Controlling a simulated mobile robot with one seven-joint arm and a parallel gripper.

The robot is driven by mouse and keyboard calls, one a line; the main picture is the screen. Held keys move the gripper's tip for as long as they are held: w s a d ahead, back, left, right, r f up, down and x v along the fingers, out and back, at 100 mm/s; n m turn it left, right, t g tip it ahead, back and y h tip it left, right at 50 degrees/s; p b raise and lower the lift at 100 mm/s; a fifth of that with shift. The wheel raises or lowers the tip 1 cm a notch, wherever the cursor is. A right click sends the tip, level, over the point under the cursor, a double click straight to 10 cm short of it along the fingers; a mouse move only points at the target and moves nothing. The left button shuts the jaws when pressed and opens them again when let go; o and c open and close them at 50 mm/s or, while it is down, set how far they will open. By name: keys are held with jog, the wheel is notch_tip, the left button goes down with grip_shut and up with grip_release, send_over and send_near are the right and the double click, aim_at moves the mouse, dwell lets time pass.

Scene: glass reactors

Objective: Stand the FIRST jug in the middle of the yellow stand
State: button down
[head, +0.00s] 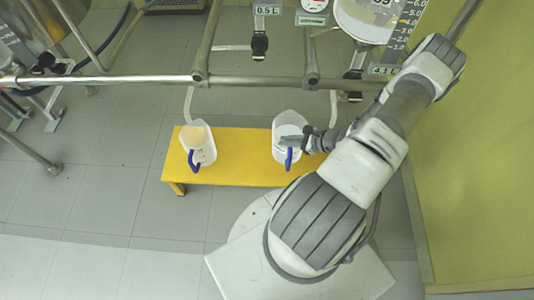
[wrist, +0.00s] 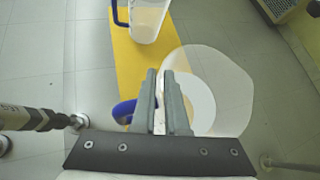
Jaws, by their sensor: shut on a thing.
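The low yellow stand (head: 235,172) is on the floor below the pipe rail. A whitish jug with a blue handle (head: 287,133) is at its right part, and my gripper (head: 310,141) is shut on it from the right. In the wrist view this jug (wrist: 232,72) is large under the fingers (wrist: 163,98), which cover part of it. I cannot tell whether it touches the stand. A second jug with a blue handle (head: 203,146) stands upright near the stand's left end; it also shows at the top of the wrist view (wrist: 147,17). I cannot read which jug is the first.
A metal pipe rail (head: 140,79) crosses behind the stand, with pale outlet tubes (head: 188,105) hanging behind the jugs. A glass vessel (head: 360,20) is at the upper right. The stand's middle (head: 243,143) is bare between the jugs. A yellow-green wall (head: 475,170) is to the right.

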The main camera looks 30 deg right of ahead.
jog(key=s+a+f+b+x, duration=0.1)
jog(key=b+x, duration=0.3)
jog(key=x, duration=1.1)
jog(key=shift+s+f+b, duration=0.35)
jog(key=shift+s+f, duration=0.15)
jog(key=shift+f, duration=0.15)
jog(key=c, duration=1.4)
grip_release()
jog(key=shift+s+a+f, duration=0.1)
jog(key=shift+s, duration=0.05)
jog(key=o, duration=0.5)
jog(key=shift+c, duration=0.2)
jog(key=p+v, duration=0.3)
jog(key=v, duration=0.9)
jog(key=shift+s+a, duration=0.1)
jog(key=shift+a, duration=0.05)
